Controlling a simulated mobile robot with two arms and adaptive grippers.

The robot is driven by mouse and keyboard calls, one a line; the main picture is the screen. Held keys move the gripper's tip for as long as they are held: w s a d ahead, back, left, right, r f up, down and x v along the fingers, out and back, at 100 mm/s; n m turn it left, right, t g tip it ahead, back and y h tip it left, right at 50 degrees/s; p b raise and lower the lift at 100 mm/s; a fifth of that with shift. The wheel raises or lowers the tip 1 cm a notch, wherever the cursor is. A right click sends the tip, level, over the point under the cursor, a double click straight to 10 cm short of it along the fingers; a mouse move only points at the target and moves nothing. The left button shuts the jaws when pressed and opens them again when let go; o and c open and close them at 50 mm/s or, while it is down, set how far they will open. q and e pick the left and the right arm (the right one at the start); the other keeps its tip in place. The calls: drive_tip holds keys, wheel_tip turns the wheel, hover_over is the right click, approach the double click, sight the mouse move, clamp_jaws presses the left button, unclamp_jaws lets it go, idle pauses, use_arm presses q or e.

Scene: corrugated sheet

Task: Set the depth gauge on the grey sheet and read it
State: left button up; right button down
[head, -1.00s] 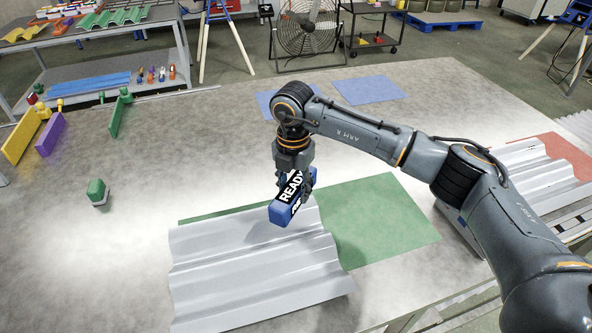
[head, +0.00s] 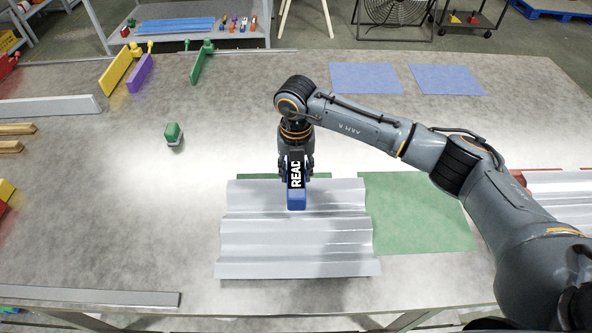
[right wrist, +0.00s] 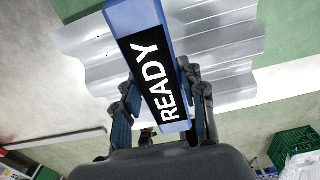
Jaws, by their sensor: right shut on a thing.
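The depth gauge (head: 297,201) is a blue block with a black display reading "READY"; its display also faces the right wrist view (right wrist: 153,72). My right gripper (head: 296,176) is shut on it, with fingers on both sides. The grey corrugated sheet (head: 292,243) lies on the table below, its ridges running left to right in the head view. The gauge's lower end is over the sheet's far half. I cannot tell whether it touches the sheet. My left gripper is not in view.
Another corrugated sheet (head: 560,190) is at the right. A small green-topped object (head: 173,134) stands at the left. Yellow (head: 115,70) and purple (head: 140,74) upright pieces stand farther back.

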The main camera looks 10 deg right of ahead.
drive_tip(key=shift+f+b, duration=1)
drive_tip(key=shift+f, duration=0.25)
drive_tip(key=shift+f+b, duration=2.3)
drive_tip(key=shift+f, duration=0.75)
drive_tip(key=shift+f, duration=0.2)
drive_tip(key=c, duration=0.7)
unclamp_jaws()
drive_tip(key=shift+r, duration=0.1)
wheel_tip(320, 180, up, 12)
drive_tip(key=shift+f, duration=0.1)
